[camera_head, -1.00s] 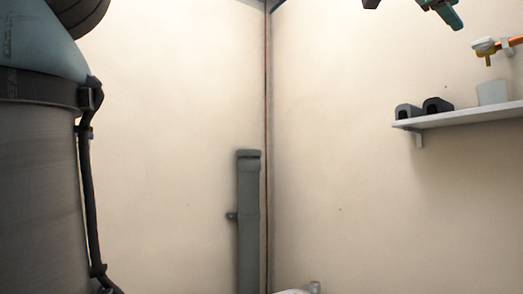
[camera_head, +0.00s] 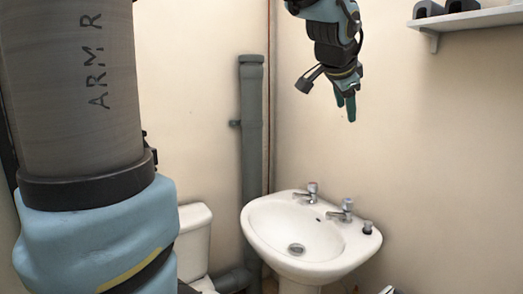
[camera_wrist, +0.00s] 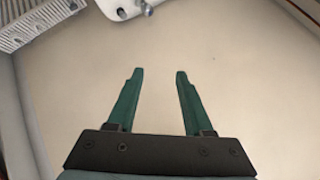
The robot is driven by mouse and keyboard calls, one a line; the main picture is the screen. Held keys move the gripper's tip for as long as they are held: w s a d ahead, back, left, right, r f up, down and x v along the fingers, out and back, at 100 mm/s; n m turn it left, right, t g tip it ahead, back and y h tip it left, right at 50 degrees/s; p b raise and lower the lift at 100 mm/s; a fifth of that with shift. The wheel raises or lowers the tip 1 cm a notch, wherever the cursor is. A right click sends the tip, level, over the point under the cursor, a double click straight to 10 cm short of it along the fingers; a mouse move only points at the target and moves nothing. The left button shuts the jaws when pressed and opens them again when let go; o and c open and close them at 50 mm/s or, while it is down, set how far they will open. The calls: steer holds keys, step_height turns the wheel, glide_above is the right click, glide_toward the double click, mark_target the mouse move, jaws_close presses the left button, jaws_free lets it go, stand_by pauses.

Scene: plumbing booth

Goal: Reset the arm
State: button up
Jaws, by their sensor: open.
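My gripper (camera_head: 345,104) hangs in the air above and right of the sink in the head view, its teal fingers pointing down. In the wrist view my gripper (camera_wrist: 156,80) shows two teal fingers spread apart with nothing between them, against a plain beige surface. My large grey and blue arm links fill the left of the head view.
A white sink (camera_head: 262,222) with two taps stands in the corner. A toilet (camera_head: 194,240) is at its left, partly hidden by my arm. A grey pipe (camera_head: 251,130) runs up the wall. A white shelf (camera_head: 480,19) is at upper right. Air around the gripper is clear.

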steer(key=a+f+n+g+y, duration=0.3)
steer(key=a+f+n, duration=0.3)
steer(key=a+f, duration=0.8)
steer(key=s+a+f+n+g+y, duration=0.1)
steer(key=s+a+f+n+g, duration=0.2)
steer(key=s+a+f+n, duration=0.5)
steer(key=s+a+f, duration=0.3)
steer(key=a+f, duration=0.1)
steer(key=f, duration=0.2)
steer(key=shift+s+a+f+n+g, duration=0.2)
steer(key=shift+n+g, duration=0.2)
